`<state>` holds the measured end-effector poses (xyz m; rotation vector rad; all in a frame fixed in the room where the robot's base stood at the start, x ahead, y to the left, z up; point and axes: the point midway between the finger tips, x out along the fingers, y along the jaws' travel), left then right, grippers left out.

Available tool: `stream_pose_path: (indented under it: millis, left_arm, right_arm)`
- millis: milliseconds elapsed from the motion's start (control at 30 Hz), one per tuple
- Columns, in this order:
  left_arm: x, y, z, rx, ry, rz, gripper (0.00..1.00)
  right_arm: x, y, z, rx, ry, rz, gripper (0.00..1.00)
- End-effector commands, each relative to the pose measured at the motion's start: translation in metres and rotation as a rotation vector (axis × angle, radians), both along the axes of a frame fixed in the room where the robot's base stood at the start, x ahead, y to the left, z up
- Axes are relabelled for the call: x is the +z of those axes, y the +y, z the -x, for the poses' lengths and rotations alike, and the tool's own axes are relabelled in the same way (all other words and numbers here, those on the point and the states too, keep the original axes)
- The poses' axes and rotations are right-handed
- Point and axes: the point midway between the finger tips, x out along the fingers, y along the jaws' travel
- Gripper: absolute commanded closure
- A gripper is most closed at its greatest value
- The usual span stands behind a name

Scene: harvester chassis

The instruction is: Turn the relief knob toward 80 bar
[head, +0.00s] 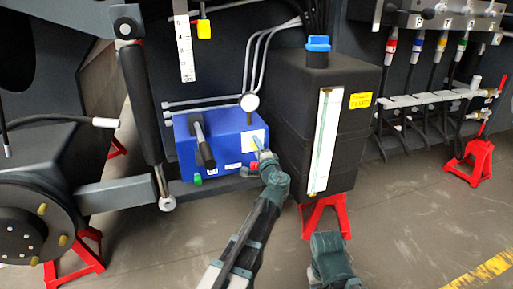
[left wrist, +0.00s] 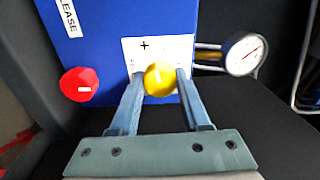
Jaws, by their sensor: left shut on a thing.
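The yellow relief knob (head: 255,144) is on the front of a blue box (head: 226,148), by a white label with a plus sign. In the left wrist view the same knob (left wrist: 160,79) is between the two fingers of my left gripper (left wrist: 157,82), which is shut on it. In the head view my left gripper (head: 262,153) reaches the knob from below right. A round white pressure gauge (head: 250,102) is above the box. Its dial (left wrist: 243,54) shows in the wrist view, but the reading is too small to tell.
A red knob (left wrist: 79,84) is close beside the left fingers. A black lever (head: 203,144) stands out from the box. A black tank with a blue cap (head: 318,43) stands close at the right. A green knob (head: 198,179) is low on the box.

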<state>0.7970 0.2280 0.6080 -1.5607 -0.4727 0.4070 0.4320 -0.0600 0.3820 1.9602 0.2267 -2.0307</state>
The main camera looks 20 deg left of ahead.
Motion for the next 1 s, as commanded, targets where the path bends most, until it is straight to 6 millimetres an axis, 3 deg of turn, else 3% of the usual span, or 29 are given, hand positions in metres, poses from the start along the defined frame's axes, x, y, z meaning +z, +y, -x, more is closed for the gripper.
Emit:
stream_pose_path:
  millis: [500, 1000]
  left_arm:
    - [0.0009, 0.0001, 0.0001, 0.000, -0.238, 0.350, 1.00]
    - [0.0011, 0.0006, 0.0006, 0.001, -0.329, 0.485, 1.00]
  right_arm:
    - [-0.0018, 0.0000, 0.0000, 0.000, 0.000, 0.000, 0.50]
    - [-0.0021, 0.0000, 0.0000, 0.000, 0.000, 0.000, 0.50]
